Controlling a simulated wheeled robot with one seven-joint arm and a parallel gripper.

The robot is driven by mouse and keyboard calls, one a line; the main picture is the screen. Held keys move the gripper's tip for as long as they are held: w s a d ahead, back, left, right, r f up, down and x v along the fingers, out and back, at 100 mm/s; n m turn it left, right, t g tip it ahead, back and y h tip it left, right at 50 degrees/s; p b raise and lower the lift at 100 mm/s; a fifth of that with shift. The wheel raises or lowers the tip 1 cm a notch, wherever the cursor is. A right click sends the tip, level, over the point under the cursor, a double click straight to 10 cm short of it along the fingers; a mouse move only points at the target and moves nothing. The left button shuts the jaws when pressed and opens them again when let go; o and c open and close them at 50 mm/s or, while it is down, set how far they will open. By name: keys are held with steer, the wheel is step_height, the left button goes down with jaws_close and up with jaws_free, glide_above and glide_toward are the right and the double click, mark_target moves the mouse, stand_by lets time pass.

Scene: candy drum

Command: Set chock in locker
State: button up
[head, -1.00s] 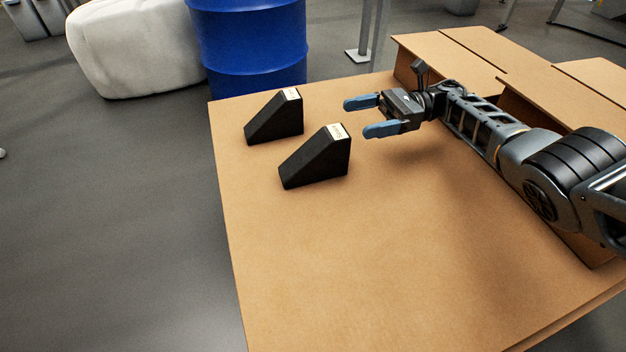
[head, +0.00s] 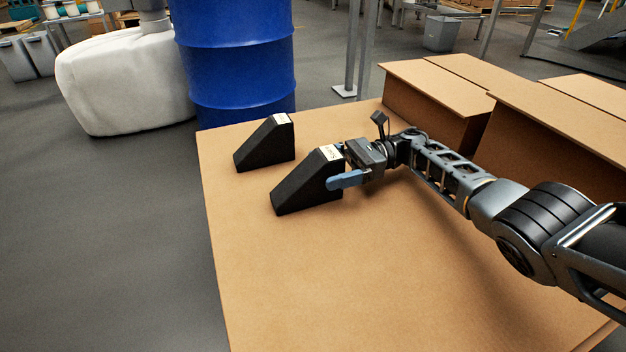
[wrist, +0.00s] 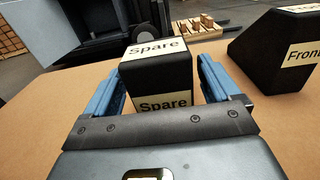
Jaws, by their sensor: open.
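Two black wedge-shaped chocks stand on the brown table. The nearer chock (head: 302,190) reads "Spare" in the wrist view (wrist: 158,76). The other chock (head: 264,146) stands farther back; in the wrist view (wrist: 275,52) its label begins "Front" and it sits to the right. My gripper (head: 340,166) is open at the tall end of the Spare chock. In the wrist view the blue fingers (wrist: 160,88) lie on both sides of that chock, with small gaps showing. I cannot identify a locker for certain; a dark blue-grey open box-like thing (wrist: 95,35) shows behind in the wrist view.
Large cardboard boxes (head: 440,88) stand at the table's back right, beside my arm. A blue drum (head: 240,60) and a white sack (head: 120,85) stand beyond the table's far left edge. The front of the table (head: 380,280) is clear.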

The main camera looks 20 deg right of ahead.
mark_target(301, 173)
steer(key=shift+a, duration=1.55)
steer(key=c, duration=1.3)
steer(key=shift+w, duration=0.1)
steer(key=shift+c, duration=1.2)
steer(key=shift+r, duration=0.1)
